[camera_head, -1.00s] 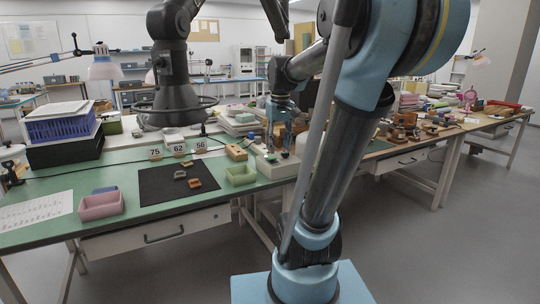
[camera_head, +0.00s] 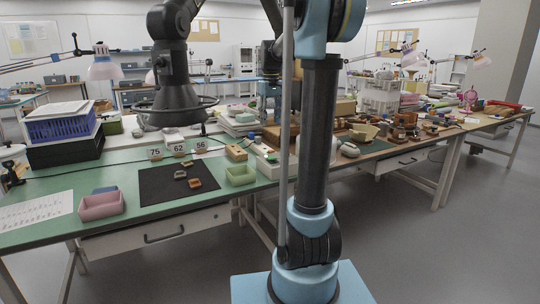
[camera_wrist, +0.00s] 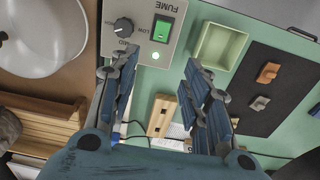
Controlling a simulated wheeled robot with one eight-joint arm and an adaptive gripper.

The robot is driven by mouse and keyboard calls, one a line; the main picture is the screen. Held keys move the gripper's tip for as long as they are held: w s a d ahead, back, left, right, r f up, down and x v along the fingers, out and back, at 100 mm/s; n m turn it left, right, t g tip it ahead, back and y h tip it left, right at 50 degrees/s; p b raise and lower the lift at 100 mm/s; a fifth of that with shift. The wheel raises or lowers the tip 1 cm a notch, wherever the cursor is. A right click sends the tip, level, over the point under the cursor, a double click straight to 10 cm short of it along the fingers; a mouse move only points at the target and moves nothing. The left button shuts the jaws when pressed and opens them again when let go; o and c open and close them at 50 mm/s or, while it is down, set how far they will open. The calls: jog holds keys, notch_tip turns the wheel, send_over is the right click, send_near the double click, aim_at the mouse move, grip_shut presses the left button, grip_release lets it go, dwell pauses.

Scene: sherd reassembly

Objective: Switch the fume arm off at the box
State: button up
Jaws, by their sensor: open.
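The fume box (camera_wrist: 144,47) is a pale panel marked FUME at the top of the wrist view. In the head view the box (camera_head: 270,167) sits near the table's front edge, partly hidden by my arm. The dark fume arm (camera_head: 177,95) with its ringed hood hangs over the table at left. My gripper (camera_wrist: 157,68) is open and empty, its fingers spread, with the box beyond the fingertips. Nothing touches the switch.
A pale green tray (camera_wrist: 219,46) and a black mat (camera_wrist: 262,85) with sherds lie beside the box. A wooden block (camera_wrist: 161,115) lies below it. A pale round object (camera_wrist: 40,38) and wooden pieces (camera_wrist: 35,125) are at left.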

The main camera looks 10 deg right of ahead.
aim_at(272, 158)
notch_tip(272, 158, down, 15)
jog(key=shift+f, duration=0.2)
dwell(0.4)
jog(key=shift+c, duration=0.3)
grip_shut()
